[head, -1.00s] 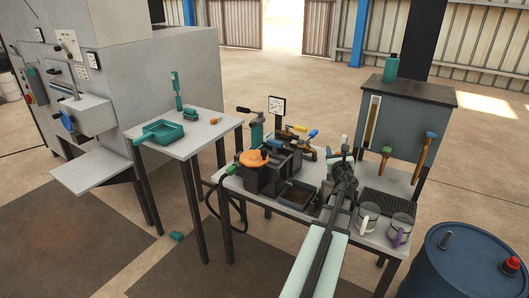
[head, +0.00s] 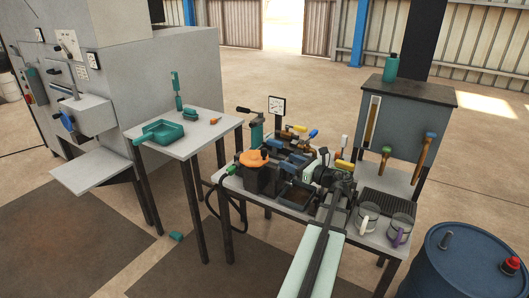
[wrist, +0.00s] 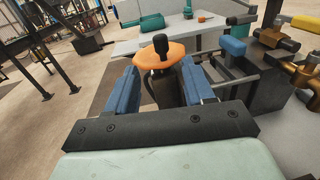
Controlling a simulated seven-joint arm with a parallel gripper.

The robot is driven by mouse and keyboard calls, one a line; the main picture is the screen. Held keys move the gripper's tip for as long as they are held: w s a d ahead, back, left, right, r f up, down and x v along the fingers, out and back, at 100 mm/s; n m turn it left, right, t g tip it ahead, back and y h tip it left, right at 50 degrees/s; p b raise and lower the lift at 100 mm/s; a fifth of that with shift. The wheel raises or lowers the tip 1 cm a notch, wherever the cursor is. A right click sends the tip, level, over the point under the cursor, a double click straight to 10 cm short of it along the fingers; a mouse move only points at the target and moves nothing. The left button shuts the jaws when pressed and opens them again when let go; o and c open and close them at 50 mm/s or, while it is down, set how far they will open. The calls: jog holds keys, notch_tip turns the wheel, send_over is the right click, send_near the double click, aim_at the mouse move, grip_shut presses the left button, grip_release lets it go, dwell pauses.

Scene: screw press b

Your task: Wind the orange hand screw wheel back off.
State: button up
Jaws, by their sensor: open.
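The orange hand screw wheel (head: 254,158) sits on top of a dark block at the left of the bench in the head view. In the wrist view the wheel (wrist: 160,56) lies ahead with its black knob (wrist: 160,43) standing upright. My gripper (wrist: 160,80) is open, its blue fingers pointing toward the wheel, one to each side of it. Whether the fingers reach around the wheel or stop short of it, I cannot tell; no grip on it shows. In the head view my gripper (head: 297,164) is small among the bench fittings, to the right of the wheel.
Brass fittings with a blue handle (wrist: 232,48) stand close right in the wrist view. A dial gauge (head: 276,106) rises behind the wheel. Two mugs (head: 366,217) stand at the bench's right. A side table with a teal tray (head: 159,134) stands left.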

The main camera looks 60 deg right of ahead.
aim_at(264, 149)
jog(key=w, duration=0.4)
jog(key=w+d, duration=0.1)
jog(key=w, duration=0.7)
jog(key=shift+w+d, duration=0.2)
jog(key=shift+d, duration=0.15)
jog(key=c, duration=1)
